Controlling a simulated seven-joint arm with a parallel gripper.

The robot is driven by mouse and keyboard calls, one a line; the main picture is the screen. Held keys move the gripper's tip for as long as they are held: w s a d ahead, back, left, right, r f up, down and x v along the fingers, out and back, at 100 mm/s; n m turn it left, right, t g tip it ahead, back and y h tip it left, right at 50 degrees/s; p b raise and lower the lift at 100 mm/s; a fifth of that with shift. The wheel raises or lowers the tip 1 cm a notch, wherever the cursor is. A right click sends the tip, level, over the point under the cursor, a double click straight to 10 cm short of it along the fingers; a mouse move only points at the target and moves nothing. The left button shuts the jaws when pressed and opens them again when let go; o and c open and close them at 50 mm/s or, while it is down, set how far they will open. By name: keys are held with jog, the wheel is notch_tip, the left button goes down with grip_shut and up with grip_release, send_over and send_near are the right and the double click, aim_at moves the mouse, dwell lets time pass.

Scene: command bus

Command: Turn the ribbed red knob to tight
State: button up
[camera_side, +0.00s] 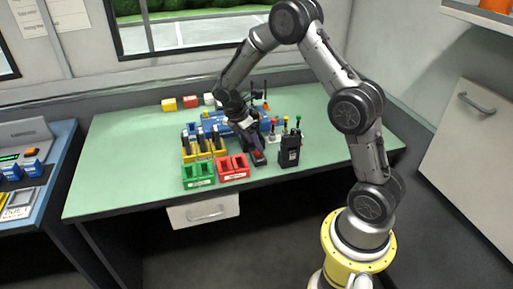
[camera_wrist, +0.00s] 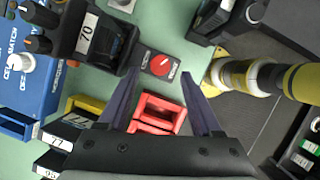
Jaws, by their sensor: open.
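The red knob (camera_wrist: 161,64) shows in the wrist view as a round red cap with a white pointer mark. It sits on a small dark box (camera_wrist: 153,81) with white lettering too small to read surely. My gripper (camera_wrist: 159,75) is open, its two purple fingers to the left and right of the box, with nothing between them that they visibly grip. I cannot tell how far above the knob the fingers are. In the side view my gripper (camera_side: 254,149) points down at the bench's front part, over a dark box with a bit of red; the knob is mostly hidden there.
A red bin (camera_wrist: 152,126) lies just below the knob in the wrist view; it also stands beside a green bin (camera_side: 198,175) in the side view. A black holder (camera_side: 290,150) stands close on the right. Yellow racks (camera_side: 204,152) and blue units crowd the left. The bench's left side (camera_side: 125,150) is clear.

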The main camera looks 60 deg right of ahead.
jog(key=shift+x, duration=1.85)
grip_shut()
